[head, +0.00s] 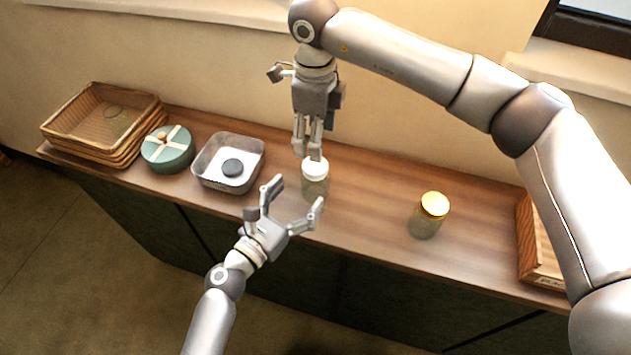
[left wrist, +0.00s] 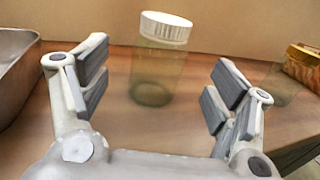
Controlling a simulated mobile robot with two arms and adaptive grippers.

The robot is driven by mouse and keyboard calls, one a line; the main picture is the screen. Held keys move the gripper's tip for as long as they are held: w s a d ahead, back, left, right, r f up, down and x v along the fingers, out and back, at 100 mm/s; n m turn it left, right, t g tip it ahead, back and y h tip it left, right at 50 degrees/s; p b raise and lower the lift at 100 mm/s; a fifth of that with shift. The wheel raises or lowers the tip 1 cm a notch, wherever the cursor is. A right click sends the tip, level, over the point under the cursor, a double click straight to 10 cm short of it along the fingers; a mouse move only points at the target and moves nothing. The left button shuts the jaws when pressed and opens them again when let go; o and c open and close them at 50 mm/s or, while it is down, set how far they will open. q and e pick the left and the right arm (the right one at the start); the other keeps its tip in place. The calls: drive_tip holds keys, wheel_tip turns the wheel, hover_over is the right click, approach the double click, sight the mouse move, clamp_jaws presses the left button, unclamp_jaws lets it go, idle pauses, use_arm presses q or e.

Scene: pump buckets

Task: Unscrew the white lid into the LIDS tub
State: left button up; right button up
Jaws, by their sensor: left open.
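A clear greenish jar (head: 315,186) with a white lid (head: 315,168) stands upright on the wooden counter. In the left wrist view the jar (left wrist: 155,75) is beyond and between my open fingers, its white lid (left wrist: 165,28) on top. My left gripper (head: 292,196) is open and empty, just in front of the jar and apart from it. My right gripper (head: 307,152) points down above the lid; no hold on the lid shows, and its finger gap is unclear. A grey translucent tub (head: 257,165), probably the LIDS tub, holds a dark round lid (head: 233,168); no lettering is readable.
A jar with a gold lid (head: 434,205) stands to the right. A wooden crate (head: 537,240) is at the far right. A teal round box (head: 167,155) and stacked wicker baskets (head: 75,135) are at the left. The counter between the two jars is clear; a wall stands behind.

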sight(316, 174)
use_arm(q)
drive_tip(key=x, duration=0.7)
drive_tip(key=shift+w+d, duration=0.15)
drive_tip(key=shift+w, duration=0.05)
